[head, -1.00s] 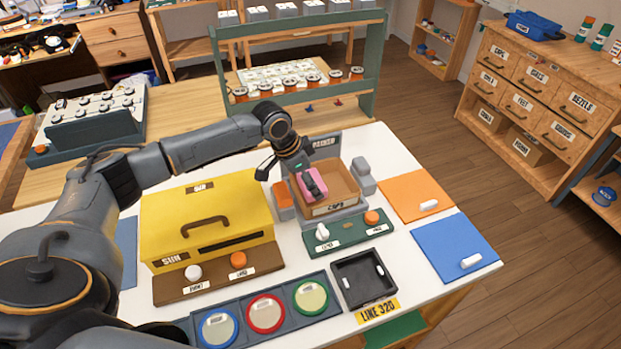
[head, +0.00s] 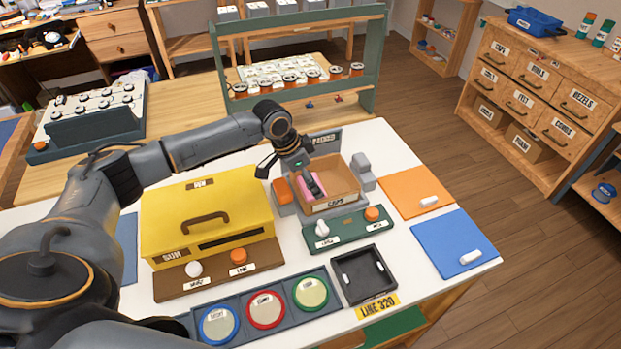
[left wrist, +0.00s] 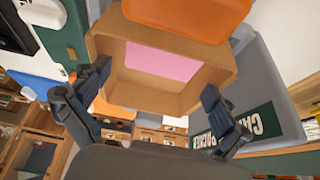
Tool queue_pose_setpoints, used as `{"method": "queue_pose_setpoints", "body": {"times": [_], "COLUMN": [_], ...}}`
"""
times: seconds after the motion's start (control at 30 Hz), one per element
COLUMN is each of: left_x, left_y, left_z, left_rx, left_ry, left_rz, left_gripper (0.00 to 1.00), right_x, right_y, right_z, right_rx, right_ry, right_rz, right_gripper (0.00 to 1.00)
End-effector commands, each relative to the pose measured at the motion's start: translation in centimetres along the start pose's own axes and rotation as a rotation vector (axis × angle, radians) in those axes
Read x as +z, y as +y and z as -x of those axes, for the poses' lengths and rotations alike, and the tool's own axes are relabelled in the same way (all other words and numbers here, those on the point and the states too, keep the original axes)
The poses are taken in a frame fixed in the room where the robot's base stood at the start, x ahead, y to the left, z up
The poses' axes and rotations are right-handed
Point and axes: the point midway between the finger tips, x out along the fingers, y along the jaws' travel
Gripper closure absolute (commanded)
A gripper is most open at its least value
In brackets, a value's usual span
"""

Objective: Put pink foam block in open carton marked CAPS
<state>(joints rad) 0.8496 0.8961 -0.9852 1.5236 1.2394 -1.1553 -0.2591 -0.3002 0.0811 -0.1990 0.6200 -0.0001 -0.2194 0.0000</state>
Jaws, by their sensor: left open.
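The open carton (head: 335,207) is brown, marked CAPS, and sits in a grey holder on the white table. The pink foam block (head: 309,187) is inside it, partly hidden by my gripper in the head view. In the left wrist view the pink block (left wrist: 162,64) lies flat inside the carton (left wrist: 125,92). My right gripper does not show.
A yellow box (head: 165,215) with a handle stands to the left. A green panel (head: 350,231) with a white and an orange knob is in front of the carton. Orange and blue mats (head: 440,240) lie further right.

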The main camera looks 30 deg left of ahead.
Motion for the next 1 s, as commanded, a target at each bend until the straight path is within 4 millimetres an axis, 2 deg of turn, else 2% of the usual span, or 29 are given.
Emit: {"method": "queue_pose_setpoints", "body": {"times": [0.17,0.4,0.53,0.73,1.0], "left_x": [-0.2,-0.2,-0.3,-0.2,-0.3], "left_y": [-0.2,-0.2,-0.1,-0.1,-0.1], "left_z": [3.1,8.5,10.8,12.4,12.6], "left_rx": [-0.004,-0.004,-0.004,-0.002,-0.001], "left_ry": [0.002,0.003,0.003,0.001,0.001], "left_rz": [0.0,0.0,0.001,0.001,0.001], "left_gripper": [0.0,0.0,0.0,0.0,0.0], "right_x": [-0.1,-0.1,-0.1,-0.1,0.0], "right_y": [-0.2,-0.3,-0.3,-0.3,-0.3], "right_z": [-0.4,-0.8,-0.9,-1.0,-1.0], "right_rx": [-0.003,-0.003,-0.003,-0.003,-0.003], "right_ry": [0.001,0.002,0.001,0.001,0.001], "right_rz": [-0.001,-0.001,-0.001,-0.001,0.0], "right_gripper": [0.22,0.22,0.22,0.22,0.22]}}
